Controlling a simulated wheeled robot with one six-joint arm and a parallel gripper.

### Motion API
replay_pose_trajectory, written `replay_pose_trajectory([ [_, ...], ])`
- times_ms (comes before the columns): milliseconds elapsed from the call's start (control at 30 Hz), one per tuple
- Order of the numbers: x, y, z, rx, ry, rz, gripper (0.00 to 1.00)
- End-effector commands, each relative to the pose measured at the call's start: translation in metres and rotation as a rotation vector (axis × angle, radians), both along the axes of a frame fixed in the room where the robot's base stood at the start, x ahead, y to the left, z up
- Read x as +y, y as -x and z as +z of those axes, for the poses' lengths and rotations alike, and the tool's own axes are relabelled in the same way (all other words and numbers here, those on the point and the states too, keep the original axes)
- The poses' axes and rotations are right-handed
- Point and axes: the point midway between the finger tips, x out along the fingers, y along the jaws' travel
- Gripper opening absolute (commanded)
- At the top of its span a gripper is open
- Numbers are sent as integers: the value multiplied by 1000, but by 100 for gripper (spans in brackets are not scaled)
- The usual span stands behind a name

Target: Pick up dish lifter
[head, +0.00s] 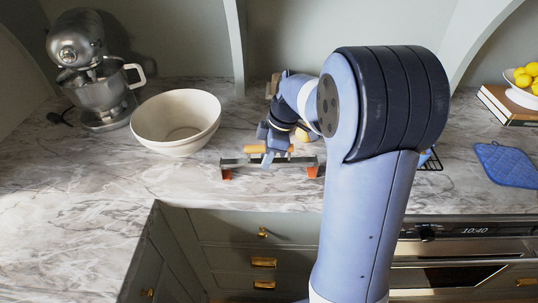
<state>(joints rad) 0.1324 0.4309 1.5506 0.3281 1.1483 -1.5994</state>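What looks like the dish lifter (240,163) is a long, thin grey-green bar with red ends, lying on the marble counter near its front edge. My gripper (267,159) reaches down over the middle of this bar, in front of and partly hiding it. An orange-tan piece shows on both sides of my gripper, just behind the bar. I cannot tell whether the fingers touch the bar or are closed on it, because the view is small and the wrist hides the contact.
A large cream bowl (176,122) stands left of my gripper, with a silver stand mixer (98,85) behind it. At the right are a blue pot holder (507,163) and a bowl of lemons (522,94) on books (505,105). My arm hides the counter's middle right.

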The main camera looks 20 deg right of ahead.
Motion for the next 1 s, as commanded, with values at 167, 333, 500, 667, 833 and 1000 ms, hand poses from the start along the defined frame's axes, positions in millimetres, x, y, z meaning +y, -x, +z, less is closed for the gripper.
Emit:
replay_pose_trajectory([
  [167,0,0,0,0,0,0,10],
  [333,0,0,0,0,0,0,0],
  [500,0,0,0,0,0,0,0],
  [667,0,0,1,0,0,0,0],
  [833,0,-1,11,-3,0,0,0],
  [1000,0,-1,46,-7,2,1,0],
])
